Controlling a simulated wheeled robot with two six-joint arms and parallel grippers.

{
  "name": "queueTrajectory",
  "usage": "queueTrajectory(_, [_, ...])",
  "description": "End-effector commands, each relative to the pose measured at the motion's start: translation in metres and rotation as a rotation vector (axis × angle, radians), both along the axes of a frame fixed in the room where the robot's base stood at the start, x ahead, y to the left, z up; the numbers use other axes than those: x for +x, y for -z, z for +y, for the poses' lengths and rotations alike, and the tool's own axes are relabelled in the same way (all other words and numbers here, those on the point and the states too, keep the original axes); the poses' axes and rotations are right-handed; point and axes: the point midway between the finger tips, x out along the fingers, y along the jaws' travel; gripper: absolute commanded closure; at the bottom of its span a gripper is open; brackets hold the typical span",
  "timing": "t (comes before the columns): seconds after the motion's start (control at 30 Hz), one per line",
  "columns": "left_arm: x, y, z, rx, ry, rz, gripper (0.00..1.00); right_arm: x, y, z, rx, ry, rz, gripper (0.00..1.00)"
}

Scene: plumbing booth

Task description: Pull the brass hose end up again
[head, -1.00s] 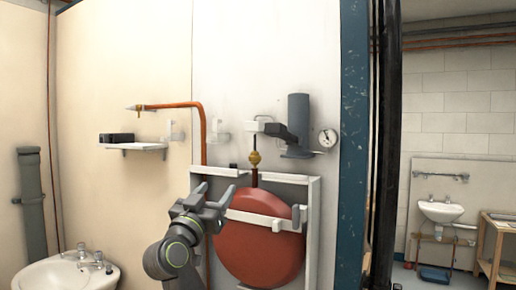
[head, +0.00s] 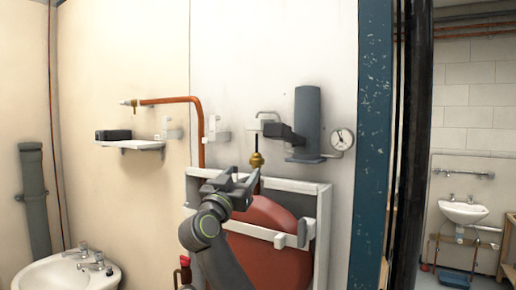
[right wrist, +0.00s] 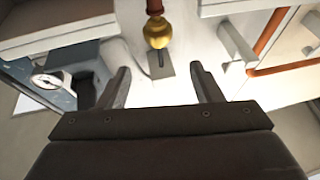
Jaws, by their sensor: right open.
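The brass hose end (head: 256,160) stands upright above the red expansion vessel (head: 270,232), below the grey bracket arm. A dark thin stem shows above it. In the right wrist view, the brass end (right wrist: 158,32) sits on a reddish hose (right wrist: 154,6), beyond the fingertips and roughly centred between them. My right gripper (head: 240,182) is open and empty, just below and left of the brass end in the head view. It also shows in the right wrist view (right wrist: 160,75), with its fingers apart. My left gripper is out of view.
A white frame (head: 323,215) surrounds the red vessel. A grey cylinder (head: 307,120) on a bracket and a round gauge (head: 342,139) are at upper right. A copper pipe (head: 170,100) and small shelf (head: 142,145) are at left. A basin (head: 45,275) stands lower left.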

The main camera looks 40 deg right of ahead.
Motion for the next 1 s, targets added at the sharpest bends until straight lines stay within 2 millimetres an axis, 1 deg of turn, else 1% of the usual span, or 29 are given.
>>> queueTrajectory(0.03, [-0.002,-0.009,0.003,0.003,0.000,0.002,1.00,0.004,-0.010,-0.011,-0.003,0.007,0.002,0.41])
queueTrajectory(0.2, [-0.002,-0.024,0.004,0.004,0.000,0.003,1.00,0.019,-0.024,-0.043,-0.003,0.005,0.004,0.41])
queueTrajectory(0.4, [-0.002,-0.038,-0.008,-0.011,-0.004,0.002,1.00,0.035,-0.039,-0.077,-0.001,0.004,0.002,0.41])
queueTrajectory(0.5, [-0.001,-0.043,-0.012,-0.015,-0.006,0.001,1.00,0.041,-0.044,-0.088,0.000,0.003,0.001,0.41])
queueTrajectory(0.7, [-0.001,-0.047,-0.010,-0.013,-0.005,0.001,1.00,0.047,-0.047,-0.101,0.000,0.002,0.000,0.41])
queueTrajectory(1.0, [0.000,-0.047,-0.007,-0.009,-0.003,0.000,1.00,0.048,-0.047,-0.102,0.000,0.000,-0.001,0.41])
